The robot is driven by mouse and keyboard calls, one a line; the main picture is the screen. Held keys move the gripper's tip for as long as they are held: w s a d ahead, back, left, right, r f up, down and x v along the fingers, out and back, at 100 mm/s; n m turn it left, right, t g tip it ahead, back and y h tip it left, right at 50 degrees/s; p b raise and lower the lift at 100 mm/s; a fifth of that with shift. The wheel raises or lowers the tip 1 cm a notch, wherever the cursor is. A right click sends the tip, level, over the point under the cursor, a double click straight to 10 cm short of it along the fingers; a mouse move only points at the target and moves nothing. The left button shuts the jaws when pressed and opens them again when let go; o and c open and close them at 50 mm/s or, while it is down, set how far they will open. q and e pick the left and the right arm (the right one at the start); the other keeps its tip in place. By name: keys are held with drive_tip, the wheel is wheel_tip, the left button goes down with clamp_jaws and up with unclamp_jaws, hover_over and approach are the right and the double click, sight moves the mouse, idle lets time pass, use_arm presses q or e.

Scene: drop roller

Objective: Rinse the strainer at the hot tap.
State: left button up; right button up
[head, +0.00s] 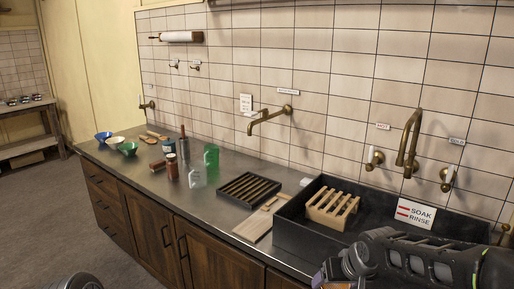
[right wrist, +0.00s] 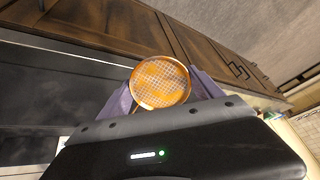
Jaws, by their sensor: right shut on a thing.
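The strainer (right wrist: 160,82) shows in the right wrist view as a round orange mesh disc with a rim. My right gripper (right wrist: 163,92) is shut on it, with purple fingers on either side; its handle is mostly hidden. In the head view my right gripper (head: 322,277) is at the bottom edge, in front of the sink, and the strainer cannot be made out. The brass tap (head: 409,145) arches over the black sink (head: 290,232). The left handle (head: 373,158) is below a red-lettered label (head: 382,126); the right handle (head: 447,177) is below another label (head: 457,141). My left gripper is out of view.
A wooden rack (head: 332,208) and a "SOAK RINSE" sign (head: 416,215) are at the sink. A dark slatted rack (head: 249,189) and a wooden board (head: 257,222) lie left of it. Green glass (head: 211,158), jars and bowls (head: 128,149) stand farther left. A wall spout (head: 268,118) juts out behind.

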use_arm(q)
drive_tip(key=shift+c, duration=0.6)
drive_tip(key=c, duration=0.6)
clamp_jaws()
use_arm(e)
drive_tip(key=s+f, duration=0.4)
drive_tip(key=f, duration=0.1)
